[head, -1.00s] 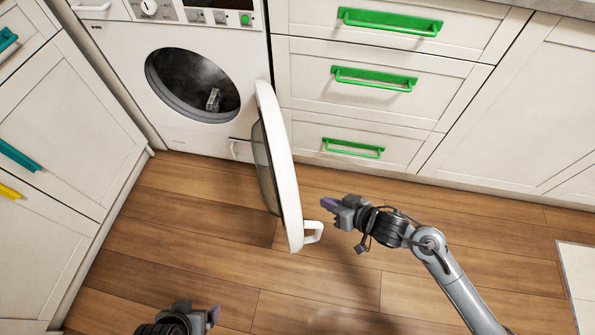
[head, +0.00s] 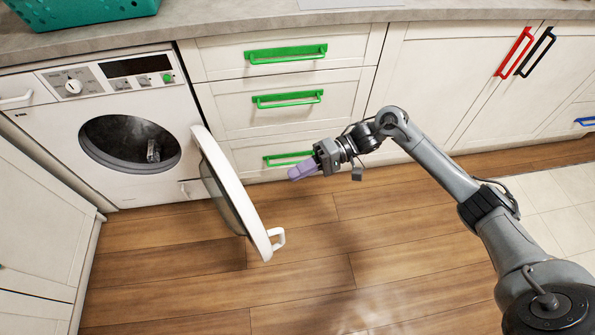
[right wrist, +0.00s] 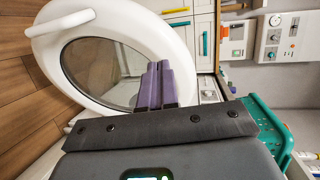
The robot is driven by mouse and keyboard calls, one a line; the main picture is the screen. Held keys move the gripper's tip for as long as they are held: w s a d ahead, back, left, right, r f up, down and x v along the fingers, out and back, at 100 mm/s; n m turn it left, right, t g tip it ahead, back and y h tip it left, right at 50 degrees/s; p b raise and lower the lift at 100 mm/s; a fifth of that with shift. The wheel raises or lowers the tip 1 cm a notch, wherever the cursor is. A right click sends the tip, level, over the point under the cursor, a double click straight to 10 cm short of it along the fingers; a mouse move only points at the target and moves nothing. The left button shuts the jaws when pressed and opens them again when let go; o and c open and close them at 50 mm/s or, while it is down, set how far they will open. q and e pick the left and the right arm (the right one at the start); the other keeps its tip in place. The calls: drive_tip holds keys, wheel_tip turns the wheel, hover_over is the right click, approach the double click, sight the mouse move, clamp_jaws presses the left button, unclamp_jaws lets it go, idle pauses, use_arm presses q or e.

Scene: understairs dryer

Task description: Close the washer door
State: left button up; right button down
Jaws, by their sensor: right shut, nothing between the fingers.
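The washer (head: 110,125) stands at the left in the head view, with a dark round opening (head: 130,143) and a small light item inside. Its white round door (head: 232,188) is swung wide open to the right, with a white handle (head: 277,238) at its outer edge. My right gripper (head: 303,170) is shut and empty, to the right of the door and apart from it in the head view. In the right wrist view its purple fingers (right wrist: 153,86) overlap the door's glass (right wrist: 98,72); contact cannot be told. My left gripper is out of view.
Drawers with green handles (head: 288,98) stand right of the washer, close behind my right gripper. A teal basket (head: 85,10) sits on the counter (head: 200,25). The wooden floor (head: 180,265) in front is clear.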

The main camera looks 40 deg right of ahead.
sight(247, 198)
drive_tip(key=b+x, duration=0.3)
drive_tip(key=x, duration=0.7)
drive_tip(key=shift+a+f, duration=0.2)
drive_tip(key=shift+a+b, duration=0.3)
drive_tip(key=shift+b, duration=0.05)
drive_tip(key=shift+a, duration=0.1)
